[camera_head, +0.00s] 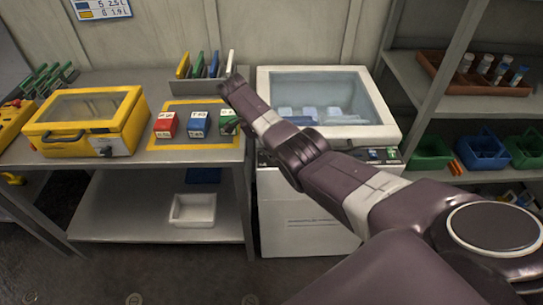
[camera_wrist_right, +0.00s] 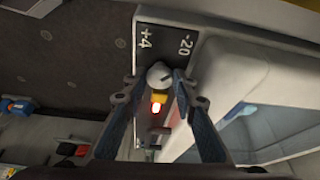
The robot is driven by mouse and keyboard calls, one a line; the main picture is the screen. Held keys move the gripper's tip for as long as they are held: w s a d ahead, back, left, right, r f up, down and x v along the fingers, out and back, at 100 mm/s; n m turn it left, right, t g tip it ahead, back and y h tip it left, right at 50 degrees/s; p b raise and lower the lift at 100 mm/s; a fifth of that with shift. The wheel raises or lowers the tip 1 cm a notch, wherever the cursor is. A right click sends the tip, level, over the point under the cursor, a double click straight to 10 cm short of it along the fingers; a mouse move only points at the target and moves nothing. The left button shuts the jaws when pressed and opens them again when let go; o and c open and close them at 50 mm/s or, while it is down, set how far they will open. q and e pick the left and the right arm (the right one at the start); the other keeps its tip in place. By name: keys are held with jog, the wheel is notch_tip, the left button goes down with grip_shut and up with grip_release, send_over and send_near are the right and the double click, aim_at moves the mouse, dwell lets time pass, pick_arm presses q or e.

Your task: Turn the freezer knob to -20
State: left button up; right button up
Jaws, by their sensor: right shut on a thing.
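The chest freezer (camera_head: 325,93) stands in the middle of the head view, with a glass lid and a dark control strip (camera_head: 375,156) on its front. In the right wrist view, the small grey round freezer knob (camera_wrist_right: 159,74) sits on a dark panel (camera_wrist_right: 166,42) marked +4 on the left and -20 on the right. I cannot tell for sure which mark the knob points to. My right gripper (camera_wrist_right: 161,84) has its two fingers on either side of the knob, shut on it. My left gripper is not in view.
A lit orange-red lamp (camera_wrist_right: 156,108) sits beside the knob. A yellow case (camera_head: 82,118) and red, blue and green boxes stand on the metal table (camera_head: 200,155) at left. A shelf (camera_head: 430,75) with bins and a vial rack stands at right.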

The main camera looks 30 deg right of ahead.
jog(key=shift+m+g+b, duration=0.3)
jog(key=shift+m+b, duration=0.3)
jog(key=shift+b, duration=0.1)
jog(key=shift+d, duration=0.1)
jog(key=o, duration=1.2)
jog(key=shift+c, duration=0.2)
jog(key=shift+r, duration=0.1)
jog(key=shift+w+r, duration=0.2)
jog(key=shift+r, duration=0.25)
jog(key=v, duration=0.7)
jog(key=shift+s, duration=0.2)
